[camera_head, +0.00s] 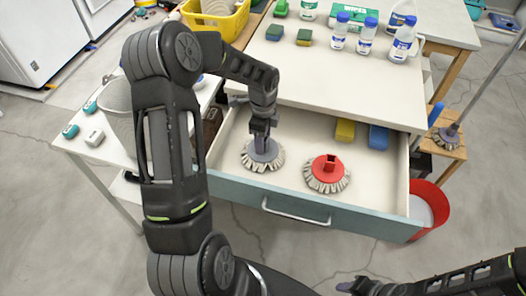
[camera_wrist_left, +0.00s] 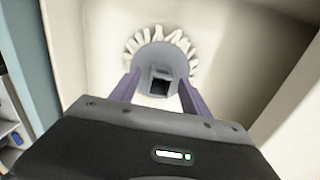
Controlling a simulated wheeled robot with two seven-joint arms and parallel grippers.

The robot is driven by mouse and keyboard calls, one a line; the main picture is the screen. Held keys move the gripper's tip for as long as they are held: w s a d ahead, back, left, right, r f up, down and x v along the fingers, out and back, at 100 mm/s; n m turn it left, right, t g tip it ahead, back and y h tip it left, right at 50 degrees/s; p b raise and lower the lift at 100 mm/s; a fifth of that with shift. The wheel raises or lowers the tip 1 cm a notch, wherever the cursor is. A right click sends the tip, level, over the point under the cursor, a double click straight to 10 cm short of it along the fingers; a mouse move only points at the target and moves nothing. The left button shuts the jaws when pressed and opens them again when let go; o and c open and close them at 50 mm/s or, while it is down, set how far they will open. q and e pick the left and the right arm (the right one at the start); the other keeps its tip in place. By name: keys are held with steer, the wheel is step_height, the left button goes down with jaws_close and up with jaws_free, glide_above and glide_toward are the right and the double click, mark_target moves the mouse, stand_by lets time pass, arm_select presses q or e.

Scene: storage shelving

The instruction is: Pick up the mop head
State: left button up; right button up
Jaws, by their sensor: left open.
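A mop head with a grey hub and pale strings (camera_head: 264,158) lies in the open drawer, left of a red-hubbed mop head (camera_head: 330,173). My left gripper (camera_head: 263,146) reaches down from above over the grey one. In the left wrist view, the grey mop head (camera_wrist_left: 160,62) shows its square dark socket between the two purple fingers of my left gripper (camera_wrist_left: 160,92). The fingers are open on either side of the socket; I cannot tell if they touch it. My right gripper (camera_head: 352,286) is low at the bottom, away from the drawer, its fingers unclear.
The drawer (camera_head: 300,212) is pulled out, with yellow (camera_head: 345,130) and blue (camera_head: 378,136) blocks at its back right. Bottles (camera_head: 367,36) and sponges (camera_head: 304,37) stand on the tabletop above. A red bucket (camera_head: 430,205) stands right of the drawer. Its walls surround the mop heads.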

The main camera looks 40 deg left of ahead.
arm_select(q)
steer(key=shift+c, duration=0.5)
jaws_close()
stand_by(0.9)
